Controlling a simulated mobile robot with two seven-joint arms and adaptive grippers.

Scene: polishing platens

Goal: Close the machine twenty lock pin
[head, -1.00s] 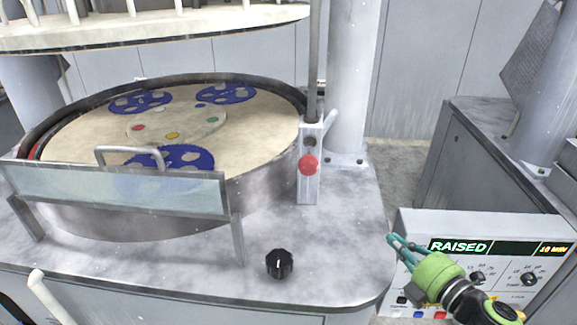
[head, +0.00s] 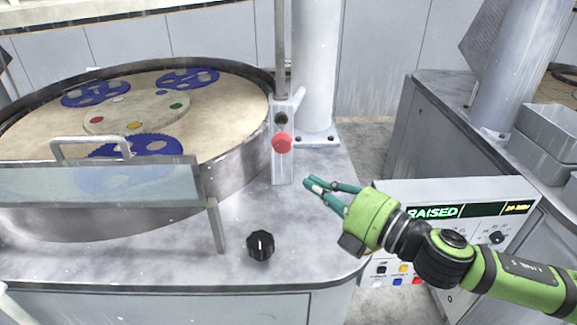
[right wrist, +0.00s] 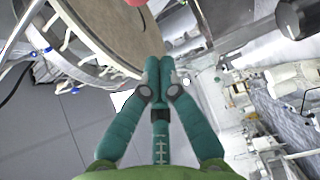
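The lock pin has a round red knob (head: 282,142) on a pale upright bracket (head: 282,168) at the right side of the round machine basin. Below a dark hole in the bracket, the knob sticks out toward me. My right gripper (head: 309,186) has teal fingers and is below and right of the knob, apart from it. Its fingertips meet in the right wrist view (right wrist: 165,63), with nothing between them. A red edge, probably the knob (right wrist: 118,6), is cut off at the top of that view. My left gripper is not in view.
A black dial (head: 261,246) stands on the machine's front deck. A glass guard with a handle (head: 95,183) is at the left. Blue carriers (head: 187,79) lie on the platen (head: 35,130).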

